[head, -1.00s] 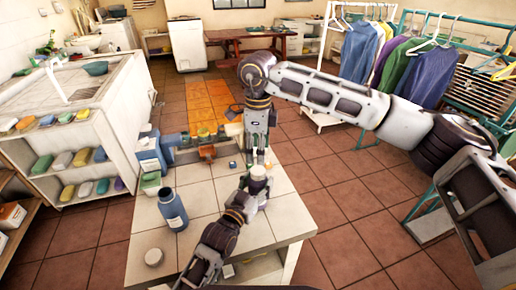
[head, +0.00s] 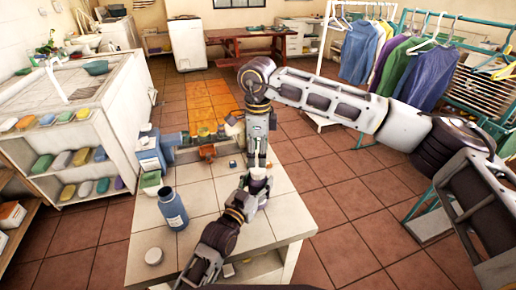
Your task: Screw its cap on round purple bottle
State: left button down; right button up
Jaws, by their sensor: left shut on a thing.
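A small round purple bottle (head: 259,186) stands upright above the right part of the white tiled table. My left gripper (head: 254,192) reaches up from the lower edge and is shut on it from the side. A pale, whitish part, apparently the cap (head: 259,171), shows at the top of the bottle. My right gripper (head: 258,163) points straight down over the bottle, with its fingertips at the pale top. Its fingers are small and partly hidden, so I cannot tell whether they grip the cap, or how the cap sits on the neck.
On the tiled table (head: 195,242), a blue bottle (head: 173,209) stands at left and a round white lid (head: 154,256) lies near the front.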

aim_at(258, 169)
jog(key=shift+f, duration=3.3)
jog(key=c, duration=1.1)
jog(key=shift+m, duration=0.9)
jog(key=o, duration=1.2)
jog(key=shift+o, duration=0.2)
jog(key=shift+r, duration=0.2)
notch_tip(258, 169, up, 12)
jog(key=shift+f, duration=0.15)
